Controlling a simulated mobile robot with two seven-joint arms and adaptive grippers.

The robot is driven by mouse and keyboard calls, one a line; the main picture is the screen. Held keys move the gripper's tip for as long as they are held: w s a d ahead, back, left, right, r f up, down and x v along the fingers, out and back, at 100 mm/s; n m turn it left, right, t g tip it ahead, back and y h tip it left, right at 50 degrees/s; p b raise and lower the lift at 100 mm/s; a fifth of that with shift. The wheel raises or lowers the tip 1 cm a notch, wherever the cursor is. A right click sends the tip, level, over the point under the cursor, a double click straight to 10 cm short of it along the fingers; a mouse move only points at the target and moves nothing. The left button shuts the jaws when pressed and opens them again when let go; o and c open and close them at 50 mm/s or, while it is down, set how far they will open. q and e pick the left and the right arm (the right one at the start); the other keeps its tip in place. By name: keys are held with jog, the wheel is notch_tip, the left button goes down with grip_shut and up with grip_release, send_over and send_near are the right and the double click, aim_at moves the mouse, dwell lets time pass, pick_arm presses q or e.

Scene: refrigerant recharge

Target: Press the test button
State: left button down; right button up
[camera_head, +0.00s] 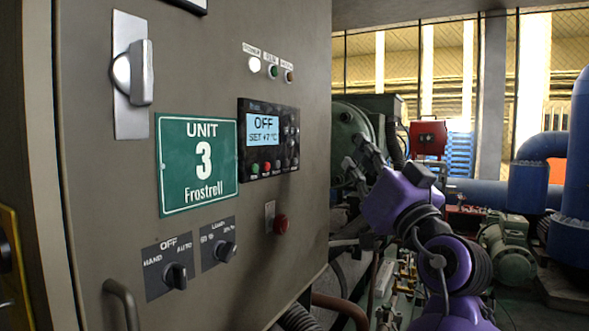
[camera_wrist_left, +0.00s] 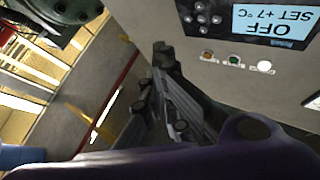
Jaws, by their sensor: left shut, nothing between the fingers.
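The grey cabinet front holds a controller (camera_head: 268,140) whose display reads OFF, SET +7 °C. It has small green and red buttons under the display and dark keys at its right. It shows upside down in the left wrist view (camera_wrist_left: 265,22). A red push button (camera_head: 281,224) sits lower on the cabinet. No label reading TEST is legible, so I cannot tell which button it is. My left gripper (camera_head: 360,152) is shut and empty, right of the cabinet's edge and apart from the controller. Its dark fingers also show in the left wrist view (camera_wrist_left: 163,60).
Three small round lamps or buttons (camera_head: 273,71) sit above the controller. A green UNIT 3 sign (camera_head: 197,163), two rotary switches (camera_head: 175,276) and a large handle (camera_head: 136,74) share the cabinet front. Machinery and blue pipes (camera_head: 540,180) fill the right side behind my arm.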

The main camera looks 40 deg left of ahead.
aim_at(286, 163)
pick_arm(q)
jog(key=shift+s+a+n+g+y, duration=0.2)
jog(key=shift+s+n+g+y, duration=0.3)
jog(key=shift+g, duration=0.4)
pick_arm(e)
jog(key=shift+w+d+r, duration=0.1)
jog(key=shift+d, duration=0.2)
pick_arm(q)
jog(key=shift+s+a, duration=0.1)
jog(key=shift+a, duration=0.05)
jog(key=s+a+p, duration=0.2)
jog(key=a+p, duration=0.2)
jog(key=a, duration=0.4)
jog(key=shift+a, duration=0.2)
pick_arm(e)
notch_tip(286, 163, up, 4)
jog(key=shift+w+f, duration=0.1)
jog(key=shift+f, duration=0.15)
jog(key=shift+w+r, duration=0.15)
jog(key=shift+w, duration=0.05)
